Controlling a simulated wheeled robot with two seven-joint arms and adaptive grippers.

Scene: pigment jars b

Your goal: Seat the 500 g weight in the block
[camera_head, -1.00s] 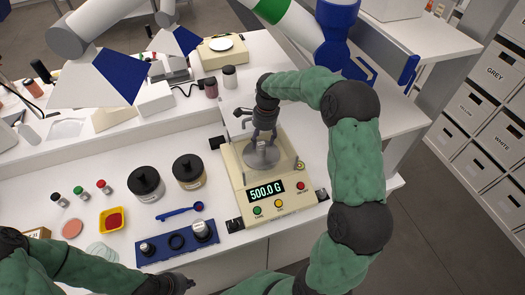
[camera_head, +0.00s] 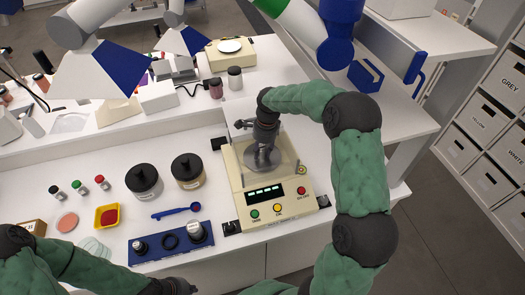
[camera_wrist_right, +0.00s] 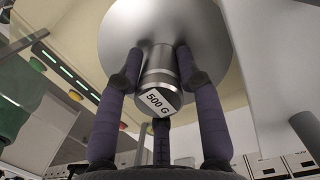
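The 500 g weight (camera_wrist_right: 160,82) is a grey metal cylinder with a white "500 G" label, standing at the round pan (camera_wrist_right: 205,22) in the right wrist view. My right gripper (camera_head: 264,150) is over the pan of the cream scale (camera_head: 235,190) in the head view. Its fingers close on both sides of the weight in the wrist view. The blue block (camera_head: 172,256) lies at the front of the bench, with a weight at its left end, one at its right end, and a dark ring-shaped socket between. My left gripper (camera_head: 182,287) is at the bottom edge, its fingers unclear.
Two black-lidded jars (camera_head: 143,180) (camera_head: 187,170) and a blue spoon (camera_head: 176,211) stand or lie behind the block. A yellow tray (camera_head: 106,217) of red powder is left of them. A clear shield stands around the scale pan. Bare bench lies between block and scale.

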